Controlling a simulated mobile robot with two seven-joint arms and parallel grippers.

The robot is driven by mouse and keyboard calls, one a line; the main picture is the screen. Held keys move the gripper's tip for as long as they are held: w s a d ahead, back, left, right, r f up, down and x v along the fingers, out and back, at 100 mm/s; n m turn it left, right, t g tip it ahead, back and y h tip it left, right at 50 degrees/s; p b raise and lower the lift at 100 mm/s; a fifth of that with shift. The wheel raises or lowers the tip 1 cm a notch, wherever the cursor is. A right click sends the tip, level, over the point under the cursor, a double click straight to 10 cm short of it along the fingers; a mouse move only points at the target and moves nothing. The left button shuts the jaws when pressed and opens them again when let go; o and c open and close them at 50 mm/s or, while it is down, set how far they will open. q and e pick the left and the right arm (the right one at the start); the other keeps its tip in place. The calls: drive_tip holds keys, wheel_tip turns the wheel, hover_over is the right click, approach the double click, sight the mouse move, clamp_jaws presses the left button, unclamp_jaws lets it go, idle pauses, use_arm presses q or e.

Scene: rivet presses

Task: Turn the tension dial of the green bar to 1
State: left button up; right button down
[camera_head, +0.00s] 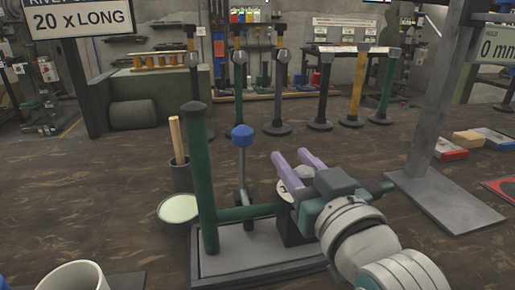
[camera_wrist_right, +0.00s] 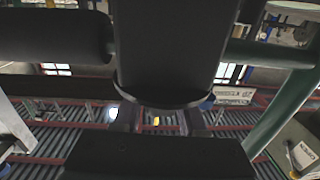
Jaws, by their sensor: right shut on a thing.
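The green bar (camera_head: 249,212) runs level from a green upright post (camera_head: 202,165) on a grey base plate. My right gripper (camera_head: 297,167), with purple fingers, comes in from the lower right and is shut on the dial. The fingers partly cover the dial, and its numbers cannot be read. In the right wrist view a dark rounded part (camera_wrist_right: 165,95) fills the middle between the fingers. My left gripper is in neither view.
A lever with a blue knob (camera_head: 242,136) stands just behind the bar. A pale bowl (camera_head: 178,209) and a dark pot with a wooden handle (camera_head: 181,178) are left of the post. A grey column (camera_head: 436,95) rises at the right. Several posts stand farther back.

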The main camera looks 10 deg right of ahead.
drive_tip(key=n+y, duration=0.2)
drive_tip(key=y, duration=0.1)
drive_tip(key=shift+a+g+p, duration=0.15)
drive_tip(key=shift+g+p, duration=0.15)
drive_tip(key=shift+p, duration=0.05)
drive_tip(key=shift+a+f+n+g+y, duration=0.15)
drive_tip(key=shift+n+g+y, duration=0.25)
drive_tip(key=shift+n+y, duration=0.65)
drive_tip(key=n+y+b, duration=0.1)
drive_tip(key=g+y, duration=0.1)
drive_tip(key=y, duration=0.1)
drive_tip(key=n+g+y+b, duration=0.1)
drive_tip(key=shift+s+a+n+b, duration=0.3)
drive_tip(key=shift+a+n, duration=0.05)
drive_tip(key=shift+a, duration=0.05)
drive_tip(key=shift+s+a+n+g+y+b, duration=0.1)
drive_tip(key=shift+n+g+y+b, duration=0.3)
drive_tip(key=shift+g+y, duration=0.25)
drive_tip(key=shift+s+a+n+g+y+b, duration=0.1)
drive_tip(key=shift+n+g+y+b, duration=0.3)
drive_tip(key=shift+g+y, duration=0.2)
drive_tip(key=shift+a, duration=0.1)
drive_tip(key=shift+c, duration=2.3)
unclamp_jaws()
